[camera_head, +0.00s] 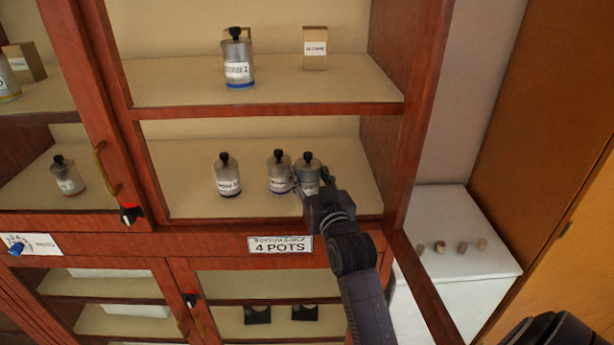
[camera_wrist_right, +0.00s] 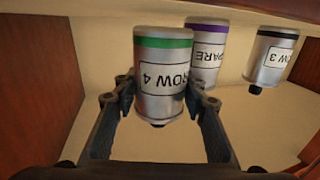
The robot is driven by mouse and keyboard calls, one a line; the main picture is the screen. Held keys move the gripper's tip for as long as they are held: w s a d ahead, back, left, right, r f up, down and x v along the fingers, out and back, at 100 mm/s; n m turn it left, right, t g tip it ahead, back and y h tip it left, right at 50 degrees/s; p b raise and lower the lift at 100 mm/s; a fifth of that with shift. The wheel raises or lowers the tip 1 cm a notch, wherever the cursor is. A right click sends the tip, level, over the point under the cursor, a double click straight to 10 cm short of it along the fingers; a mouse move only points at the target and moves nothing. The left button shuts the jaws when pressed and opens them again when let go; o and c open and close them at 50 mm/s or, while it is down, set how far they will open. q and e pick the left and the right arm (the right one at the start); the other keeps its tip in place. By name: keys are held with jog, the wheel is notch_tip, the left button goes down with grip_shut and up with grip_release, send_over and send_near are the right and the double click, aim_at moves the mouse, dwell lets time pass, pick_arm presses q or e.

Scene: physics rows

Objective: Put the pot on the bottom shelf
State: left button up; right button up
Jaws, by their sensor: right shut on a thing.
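My right gripper (camera_head: 310,184) is shut on a grey metal pot (camera_head: 308,167) with a black knob, on the lower shelf of the open upper cabinet. In the right wrist view the picture is upside down; this pot (camera_wrist_right: 162,72) has a green band and the label "ROW 4", with the fingers (camera_wrist_right: 158,102) on either side. I cannot tell whether its base touches the shelf. The lower shelf (camera_head: 180,200) also holds a purple-banded "SPARE" pot (camera_wrist_right: 208,52) close beside it and a black-banded "ROW 3" pot (camera_wrist_right: 270,58). My left gripper is not in view.
The upper shelf (camera_head: 170,92) holds a blue-banded pot (camera_head: 238,68) and a small box (camera_head: 315,48). A "4 POTS" sign (camera_head: 280,244) is on the frame below. The cabinet's right wall (camera_head: 375,150) is close to the held pot. A white counter (camera_head: 460,225) stands at right.

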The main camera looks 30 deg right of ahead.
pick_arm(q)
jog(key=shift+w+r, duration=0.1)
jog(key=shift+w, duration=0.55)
pick_arm(e)
jog(key=shift+f, duration=0.5)
jog(key=o, duration=1)
jog(key=shift+f, duration=0.25)
jog(key=o, duration=0.4)
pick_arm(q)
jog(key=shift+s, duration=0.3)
pick_arm(e)
jog(key=shift+o, duration=0.2)
jog(key=shift+s+a+r, duration=0.1)
jog(key=shift+r, duration=0.05)
jog(key=b+v, duration=0.2)
jog(key=v, duration=0.8)
jog(key=shift+s, duration=0.2)
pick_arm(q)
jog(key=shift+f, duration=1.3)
pick_arm(e)
jog(key=shift+s+a, duration=0.2)
jog(key=shift+s, duration=0.5)
